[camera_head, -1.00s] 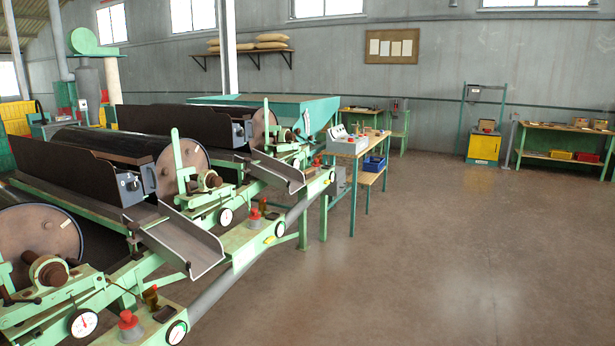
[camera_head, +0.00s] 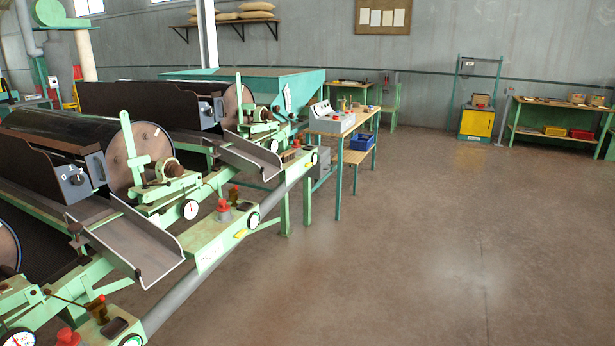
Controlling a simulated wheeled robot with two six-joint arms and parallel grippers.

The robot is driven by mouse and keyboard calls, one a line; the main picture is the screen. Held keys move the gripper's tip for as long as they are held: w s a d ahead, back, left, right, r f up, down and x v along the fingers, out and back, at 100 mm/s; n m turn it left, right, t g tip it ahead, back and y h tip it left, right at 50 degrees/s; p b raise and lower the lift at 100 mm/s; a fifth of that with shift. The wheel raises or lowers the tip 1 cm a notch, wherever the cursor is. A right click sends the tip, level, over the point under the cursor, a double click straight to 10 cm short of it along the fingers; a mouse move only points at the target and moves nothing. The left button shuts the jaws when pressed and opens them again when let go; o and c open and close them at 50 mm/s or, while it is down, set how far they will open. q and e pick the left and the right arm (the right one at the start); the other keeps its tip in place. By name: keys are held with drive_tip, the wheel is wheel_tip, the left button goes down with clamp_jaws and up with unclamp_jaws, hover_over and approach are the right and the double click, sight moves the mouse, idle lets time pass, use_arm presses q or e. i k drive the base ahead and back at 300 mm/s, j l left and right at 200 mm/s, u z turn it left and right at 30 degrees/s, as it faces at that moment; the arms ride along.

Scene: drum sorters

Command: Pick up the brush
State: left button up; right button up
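I cannot make out a brush for certain in the head view. A small brown item (camera_head: 291,155) lies on the green ledge of the far drum sorter, too small to identify. The nearer drum sorter (camera_head: 155,140) stands at the left, with a grey metal chute (camera_head: 135,243) sloping toward its front. Neither of my grippers is in view.
A wooden table (camera_head: 349,123) with a grey control box (camera_head: 329,121) and a blue bin (camera_head: 362,143) stands beyond the sorters. A yellow cabinet (camera_head: 477,123) and a workbench (camera_head: 558,104) stand at the far right. The concrete floor (camera_head: 400,250) is clear.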

sight(287, 156)
drive_tip(key=i+l+z, duration=0.35)
drive_tip(key=i, duration=0.5)
drive_tip(key=i+z, duration=0.3)
drive_tip(key=i, duration=2.2)
drive_tip(key=i+l+u, duration=0.1)
drive_tip(key=i, duration=1.55)
drive_tip(key=i+l+u, duration=0.1)
drive_tip(key=i+u, duration=0.35)
drive_tip(key=i+l+u, duration=0.15)
drive_tip(key=i+u, duration=0.25)
drive_tip(key=i+l+u, duration=0.2)
drive_tip(key=u, duration=0.25)
drive_tip(key=i+l+u, duration=0.25)
drive_tip(key=l+u, duration=0.2)
